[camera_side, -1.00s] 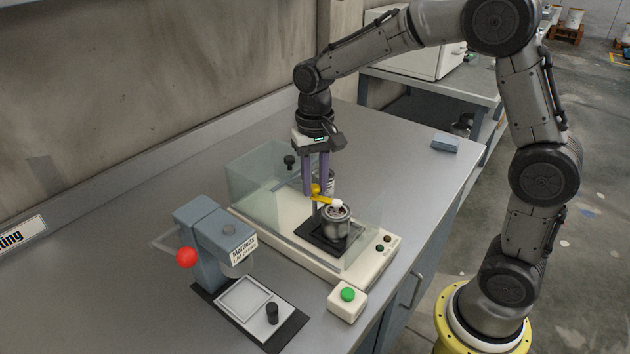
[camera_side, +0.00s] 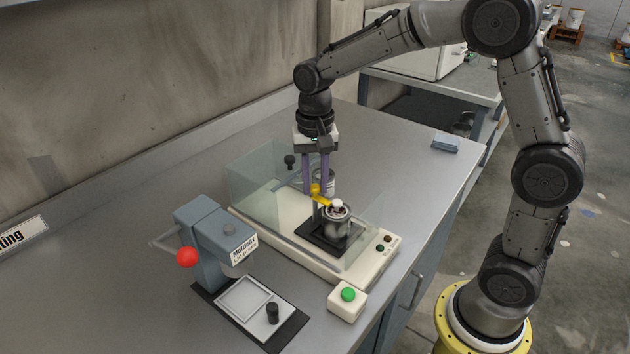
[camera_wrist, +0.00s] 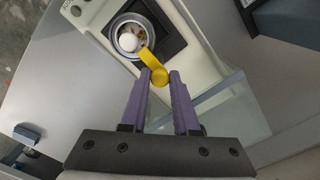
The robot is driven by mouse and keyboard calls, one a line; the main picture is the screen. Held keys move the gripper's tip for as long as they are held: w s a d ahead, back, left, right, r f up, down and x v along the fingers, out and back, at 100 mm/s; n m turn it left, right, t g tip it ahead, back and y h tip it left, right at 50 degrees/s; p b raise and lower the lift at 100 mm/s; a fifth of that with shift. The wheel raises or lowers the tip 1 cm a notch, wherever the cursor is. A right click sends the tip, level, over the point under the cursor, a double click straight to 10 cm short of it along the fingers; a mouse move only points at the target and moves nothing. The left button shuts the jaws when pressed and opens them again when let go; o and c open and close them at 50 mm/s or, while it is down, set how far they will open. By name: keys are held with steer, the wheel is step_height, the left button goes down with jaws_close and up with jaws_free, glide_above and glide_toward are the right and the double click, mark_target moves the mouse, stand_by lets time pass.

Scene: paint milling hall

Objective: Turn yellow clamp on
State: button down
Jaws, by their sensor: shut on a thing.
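The yellow clamp (camera_side: 322,199) is a short bar with a round knob at one end. It stands beside a metal pot (camera_side: 337,227), and its free end reaches the pot's rim. My gripper (camera_side: 316,190) points down from above with its purple fingers shut on the clamp's knob end. In the wrist view the clamp (camera_wrist: 150,61) runs from between my fingertips (camera_wrist: 160,76) to the edge of the pot (camera_wrist: 118,24). A white ball (camera_wrist: 127,42) shows at the pot's mouth, close to the clamp's free end.
The pot stands on a black plate (camera_side: 313,235) on a cream machine base (camera_side: 275,243) with clear panels (camera_side: 262,180) around its back. A green button box (camera_side: 348,299) and a blue-grey device with a red knob (camera_side: 187,258) stand in front.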

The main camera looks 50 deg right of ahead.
mark_target(315, 187)
steer(key=c, duration=0.7)
jaws_free()
steer(key=shift+o, duration=0.2)
steer(key=shift+r, duration=0.1)
step_height(315, 187, up, 14)
steer(key=s+r+n+t, duration=0.2)
steer(key=s+r+t, duration=0.15)
steer(key=s, duration=1.15)
steer(key=s+f+n+t, duration=0.2)
steer(key=s+f+n, duration=0.5)
steer(key=f, duration=0.3)
